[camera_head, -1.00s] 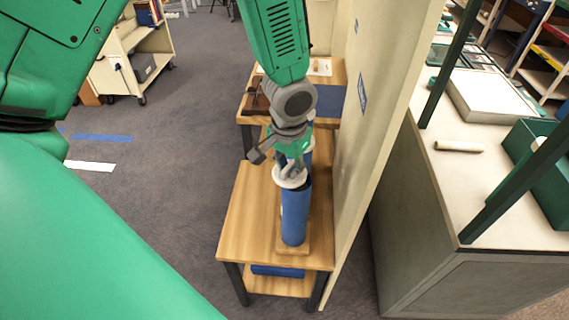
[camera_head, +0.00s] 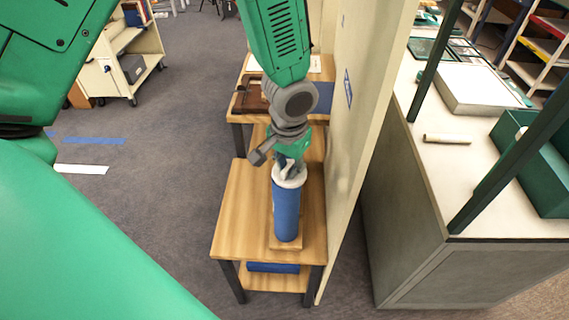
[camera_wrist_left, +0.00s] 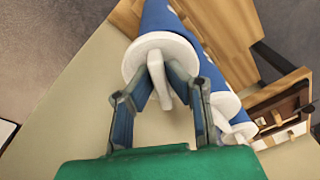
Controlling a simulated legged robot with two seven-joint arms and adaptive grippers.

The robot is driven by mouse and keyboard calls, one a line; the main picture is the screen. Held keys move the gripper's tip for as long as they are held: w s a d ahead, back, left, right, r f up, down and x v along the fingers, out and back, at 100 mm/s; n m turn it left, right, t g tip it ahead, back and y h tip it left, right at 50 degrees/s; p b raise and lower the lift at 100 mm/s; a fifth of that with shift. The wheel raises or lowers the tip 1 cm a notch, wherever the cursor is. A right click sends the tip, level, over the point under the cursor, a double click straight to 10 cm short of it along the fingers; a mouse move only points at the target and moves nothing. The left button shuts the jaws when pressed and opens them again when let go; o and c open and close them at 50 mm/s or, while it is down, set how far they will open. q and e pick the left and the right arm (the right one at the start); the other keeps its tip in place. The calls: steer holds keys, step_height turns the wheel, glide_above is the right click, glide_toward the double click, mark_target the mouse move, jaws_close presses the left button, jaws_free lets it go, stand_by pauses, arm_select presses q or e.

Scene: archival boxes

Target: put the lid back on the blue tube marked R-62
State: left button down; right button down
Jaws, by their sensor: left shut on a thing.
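My left gripper (camera_head: 289,166) is shut on the raised grip of a white round lid (camera_head: 288,180). The lid is at the top end of an upright blue tube (camera_head: 286,215), roughly in line with it; I cannot tell whether it is seated. The tube stands on a small wooden base on a wooden bench (camera_head: 238,215). In the left wrist view the gripper's fingers (camera_wrist_left: 162,88) pinch the grip of the lid (camera_wrist_left: 138,60), with the blue tube (camera_wrist_left: 158,16) behind it. No R-62 mark is readable. My right gripper is out of view.
A pale upright panel (camera_head: 369,110) stands close along the bench's right side. Another blue tube (camera_head: 272,267) lies on the lower shelf. More white-ended tubes (camera_wrist_left: 222,104) show in the wrist view. A counter with a green crate (camera_head: 540,170) is beyond the panel; open floor lies left.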

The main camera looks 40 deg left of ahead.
arm_select(q)
steer(key=shift+d+r, duration=0.1)
steer(key=shift+d, duration=0.3)
steer(key=shift+a, duration=0.4)
steer(key=shift+d, duration=0.15)
steer(key=shift+d, duration=0.35)
steer(key=shift+a, duration=0.1)
steer(key=shift+a+f, duration=0.2)
steer(key=shift+a, duration=0.6)
steer(key=shift+a+f, duration=0.1)
steer(key=shift+a, duration=0.1)
